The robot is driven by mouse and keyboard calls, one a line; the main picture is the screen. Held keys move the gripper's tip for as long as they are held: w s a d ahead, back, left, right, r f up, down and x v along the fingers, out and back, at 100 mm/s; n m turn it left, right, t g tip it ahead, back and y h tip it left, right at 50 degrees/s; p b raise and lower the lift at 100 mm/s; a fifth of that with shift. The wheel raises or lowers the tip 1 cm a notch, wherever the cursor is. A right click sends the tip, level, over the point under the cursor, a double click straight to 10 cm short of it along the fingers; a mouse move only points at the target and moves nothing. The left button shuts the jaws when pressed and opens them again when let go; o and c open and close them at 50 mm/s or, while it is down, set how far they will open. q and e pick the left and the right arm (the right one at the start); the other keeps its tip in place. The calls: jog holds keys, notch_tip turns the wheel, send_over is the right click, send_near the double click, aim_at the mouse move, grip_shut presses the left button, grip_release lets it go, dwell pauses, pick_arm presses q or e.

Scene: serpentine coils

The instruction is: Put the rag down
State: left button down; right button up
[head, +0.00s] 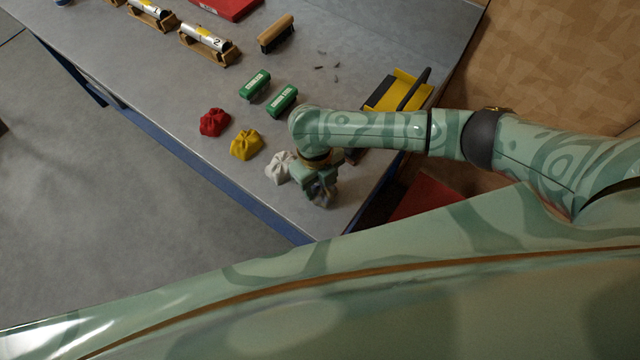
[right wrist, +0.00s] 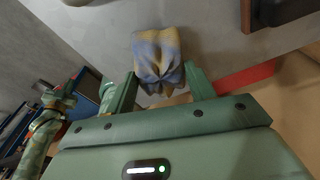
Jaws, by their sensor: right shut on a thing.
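My right gripper (head: 318,180) is shut on a crumpled rag (head: 323,194) near the corner of the grey table (head: 225,120). In the right wrist view the rag (right wrist: 157,58) is a gathered cloth in blue-grey and dull yellow, between the two green fingers (right wrist: 159,75). The grey tabletop lies behind it. I cannot tell whether the rag touches the table. In the head view the gripper hides most of it. My left gripper does not show in the head view.
A white bundle (head: 279,168) lies close left of the gripper, beside yellow (head: 245,144) and red (head: 214,122) bundles. Two green blocks (head: 282,101), a brush (head: 276,34) and a yellow tray (head: 396,92) lie farther back. The table edge (head: 290,232) is close to the gripper.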

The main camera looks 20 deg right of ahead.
jog(key=shift+f, duration=0.95)
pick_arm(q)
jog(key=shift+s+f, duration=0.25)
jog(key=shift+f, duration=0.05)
pick_arm(e)
jog(key=o, duration=0.9)
pick_arm(q)
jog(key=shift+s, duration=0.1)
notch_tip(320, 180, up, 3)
jog(key=p, duration=0.2)
jog(key=shift+p, duration=0.4)
pick_arm(e)
notch_tip(320, 180, up, 12)
jog(key=w, duration=0.1)
jog(key=shift+w+a, duration=0.3)
jog(key=shift+a, duration=0.05)
